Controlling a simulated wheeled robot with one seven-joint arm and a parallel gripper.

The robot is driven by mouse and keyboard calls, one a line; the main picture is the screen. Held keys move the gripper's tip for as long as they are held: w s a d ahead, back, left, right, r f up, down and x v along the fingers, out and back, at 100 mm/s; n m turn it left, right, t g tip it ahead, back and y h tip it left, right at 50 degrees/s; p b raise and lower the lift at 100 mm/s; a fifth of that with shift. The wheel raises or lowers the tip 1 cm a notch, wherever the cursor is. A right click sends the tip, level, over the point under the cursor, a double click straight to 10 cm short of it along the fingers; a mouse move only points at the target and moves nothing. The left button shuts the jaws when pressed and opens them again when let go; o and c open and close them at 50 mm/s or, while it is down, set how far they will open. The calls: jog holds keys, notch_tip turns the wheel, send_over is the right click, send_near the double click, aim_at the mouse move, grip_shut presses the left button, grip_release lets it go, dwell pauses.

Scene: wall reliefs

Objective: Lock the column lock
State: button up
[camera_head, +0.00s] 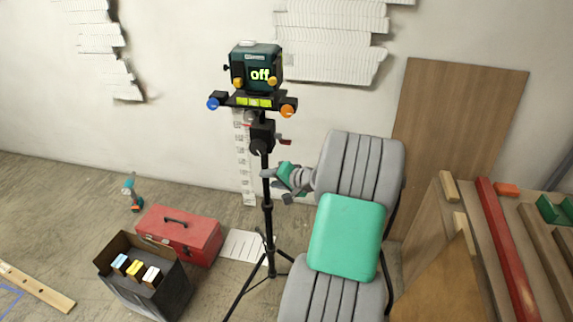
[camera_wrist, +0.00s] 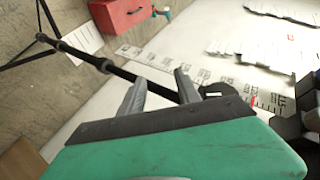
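A dark tripod stands by the wall with a green device (camera_head: 257,68) on top, its display reading "off". Its thin black column (camera_head: 267,230) runs down to spread legs and also crosses the wrist view (camera_wrist: 140,80) on a slant. My gripper (camera_head: 272,181) is at the column's upper part, below the head. In the wrist view my gripper (camera_wrist: 160,77) has its two grey fingers apart, with the column passing at the gap between them. I cannot tell whether they touch it. A dark fitting (camera_wrist: 217,90) is just right of the fingers; I cannot tell if it is the column lock.
A red toolbox (camera_head: 190,236) and an open dark box (camera_head: 150,290) stand on the floor left of the tripod. A small teal tool (camera_head: 132,193) stands behind them. Wooden boards (camera_head: 455,115) lean at the right. Torn white wall pieces (camera_head: 325,50) hang behind the device.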

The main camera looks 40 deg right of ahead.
jog(key=d+m+t+h, duration=0.1)
jog(key=d+m+t, duration=0.2)
jog(key=d, duration=0.4)
jog(key=m+t+h+b, duration=0.1)
jog(key=m+t+h, duration=0.2)
jog(key=m, duration=0.1)
send_near(289, 143)
jog(key=w+f, duration=0.1)
jog(key=w, duration=0.4)
jog(key=w+d, duration=0.1)
jog(key=w, duration=0.2)
jog(key=w+d+p, duration=0.1)
jog(key=w, duration=0.1)
jog(key=shift+w+r, duration=0.25)
jog(key=shift+w, duration=0.05)
jog(key=shift+a, duration=0.1)
jog(key=shift+c, duration=0.6)
grip_shut()
